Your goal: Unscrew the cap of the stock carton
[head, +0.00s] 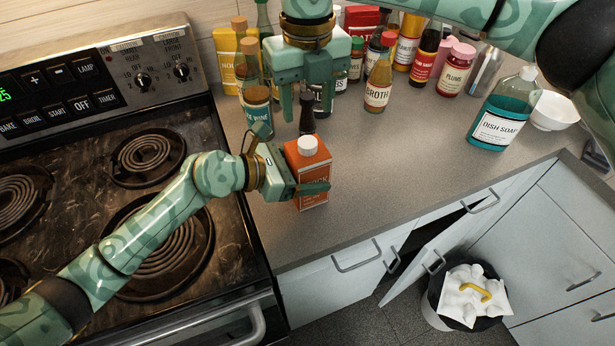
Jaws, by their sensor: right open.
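The orange stock carton (312,160) stands upright on the counter next to the stove, with a white cap (307,145) on its top. My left gripper (311,188) reaches in from the left and is shut on the carton's lower part. One finger crosses the carton's front face; the far finger is hidden behind the carton. My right gripper (306,113) points down above and behind the carton, with its two fingers apart and empty. It is apart from the cap.
Dish soap (495,115) and a white bowl (554,110) stand right. The coil stove (90,130) is left. The counter right of the carton is clear. A cupboard door (428,255) hangs open near a bin (436,312).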

